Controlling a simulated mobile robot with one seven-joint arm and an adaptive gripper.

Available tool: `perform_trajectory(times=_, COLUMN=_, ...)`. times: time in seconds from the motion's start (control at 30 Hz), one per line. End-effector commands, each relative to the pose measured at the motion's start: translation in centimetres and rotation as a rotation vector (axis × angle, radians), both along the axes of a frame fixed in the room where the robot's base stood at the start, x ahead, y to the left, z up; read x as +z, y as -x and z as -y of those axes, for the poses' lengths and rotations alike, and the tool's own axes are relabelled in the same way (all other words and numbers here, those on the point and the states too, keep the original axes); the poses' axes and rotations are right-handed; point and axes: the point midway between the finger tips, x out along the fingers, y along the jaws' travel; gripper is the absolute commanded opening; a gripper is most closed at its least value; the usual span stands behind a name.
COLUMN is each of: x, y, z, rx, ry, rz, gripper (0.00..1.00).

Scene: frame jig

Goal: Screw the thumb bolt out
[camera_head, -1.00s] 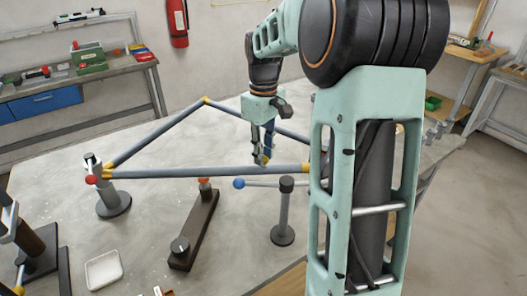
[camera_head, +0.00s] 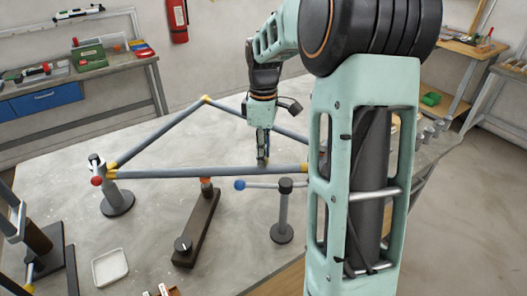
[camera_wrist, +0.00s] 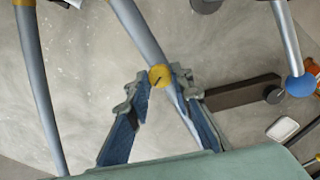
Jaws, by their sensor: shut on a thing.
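The thumb bolt (camera_wrist: 160,76) is a round yellow knob with a dark mark across it, on a grey tube of the frame. In the wrist view it sits between the tips of the two fingers of my gripper (camera_wrist: 162,84), which are shut on it. In the head view my gripper (camera_head: 263,158) points straight down at the near tube (camera_head: 205,172) of the frame, and its fingers hide the bolt. How far the bolt's thread is engaged cannot be seen.
The frame's tubes have yellow corner joints (camera_head: 206,99). A post with a red ball (camera_head: 97,181) stands at the left. A post with a blue-ended lever (camera_head: 240,185) and a dark bar (camera_head: 197,232) stand in front. A white tray (camera_head: 110,267) lies at the near left.

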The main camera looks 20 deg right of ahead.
Motion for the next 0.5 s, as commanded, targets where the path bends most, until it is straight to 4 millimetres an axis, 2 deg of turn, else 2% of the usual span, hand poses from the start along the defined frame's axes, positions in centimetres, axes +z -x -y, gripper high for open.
perform_trajectory(times=0.37, x=-0.01, y=-0.03, z=-0.05, rx=0.007, ry=0.0, rz=0.0, gripper=0.0)
perform_trajectory(times=0.4, x=-0.01, y=-0.03, z=-0.04, rx=0.007, ry=0.0, rz=0.0, gripper=0.24)
perform_trajectory(times=0.5, x=-0.01, y=-0.02, z=-0.05, rx=0.006, ry=0.0, rz=0.0, gripper=0.35)
